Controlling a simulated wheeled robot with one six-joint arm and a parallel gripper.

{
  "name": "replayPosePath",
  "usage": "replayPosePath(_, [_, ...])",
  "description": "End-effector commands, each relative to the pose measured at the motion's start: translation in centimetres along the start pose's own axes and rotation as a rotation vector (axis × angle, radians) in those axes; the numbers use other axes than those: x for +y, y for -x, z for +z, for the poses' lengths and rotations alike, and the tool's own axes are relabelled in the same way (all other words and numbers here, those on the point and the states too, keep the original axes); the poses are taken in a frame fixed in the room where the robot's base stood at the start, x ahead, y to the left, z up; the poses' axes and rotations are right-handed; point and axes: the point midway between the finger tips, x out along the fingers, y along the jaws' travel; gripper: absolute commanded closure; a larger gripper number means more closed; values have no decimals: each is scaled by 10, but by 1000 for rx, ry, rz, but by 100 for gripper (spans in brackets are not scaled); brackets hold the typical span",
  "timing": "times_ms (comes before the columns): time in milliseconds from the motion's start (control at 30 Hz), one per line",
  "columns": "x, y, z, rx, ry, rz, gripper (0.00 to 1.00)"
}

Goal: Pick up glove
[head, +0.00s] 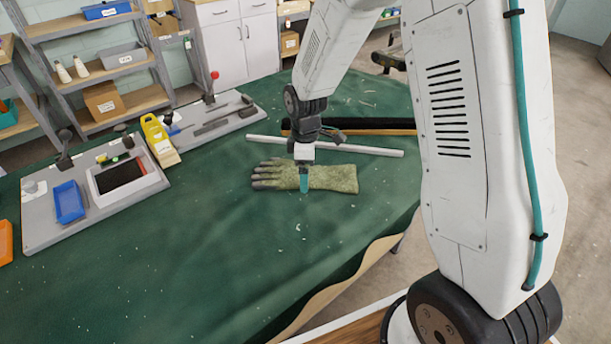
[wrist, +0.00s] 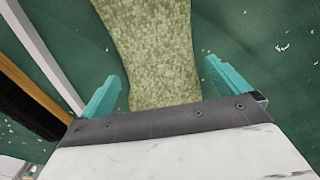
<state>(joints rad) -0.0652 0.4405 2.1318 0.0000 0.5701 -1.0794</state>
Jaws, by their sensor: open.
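A green speckled glove (head: 335,178) with dark grey fingers lies flat on the green-covered table (head: 200,235), its fingers toward the left and its cuff toward the right. My gripper (head: 304,180) points down over the middle of the glove. In the wrist view the two teal fingers (wrist: 158,85) are apart, one on each side of the glove's speckled body (wrist: 152,45). The gripper is open and holds nothing. I cannot tell how far the fingertips are above the table. The glove's fingers are out of the wrist view.
A light metal bar (head: 375,150) lies just behind the glove, with a dark and wood-coloured strip (head: 398,131) beyond it. Grey boards with tools and a blue tray (head: 69,202) are on the left, near a yellow holder (head: 158,138). The front of the table is clear.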

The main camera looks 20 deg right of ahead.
Motion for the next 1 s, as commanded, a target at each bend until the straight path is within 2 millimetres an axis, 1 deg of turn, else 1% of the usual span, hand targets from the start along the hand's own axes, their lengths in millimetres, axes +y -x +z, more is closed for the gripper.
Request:
replayPosePath(33, [0,-6,0,-1,0,-1,0])
replayPosePath(100, [0,-11,0,0,-1,0,0])
replayPosePath(333, [0,-13,0,0,-1,1,0])
replayPosePath(367, [0,-13,0,0,-1,1,3])
replayPosePath(400, [0,-13,0,0,-1,1,14])
replayPosePath(433, [0,-13,0,0,-1,1,22])
replayPosePath(467, [0,-13,0,0,-1,1,29])
replayPosePath(767, [0,-12,0,1,-1,1,29])
replayPosePath(867, [1,-8,0,1,-1,2,29])
replayPosePath(1000, [1,3,0,2,-1,3,29])
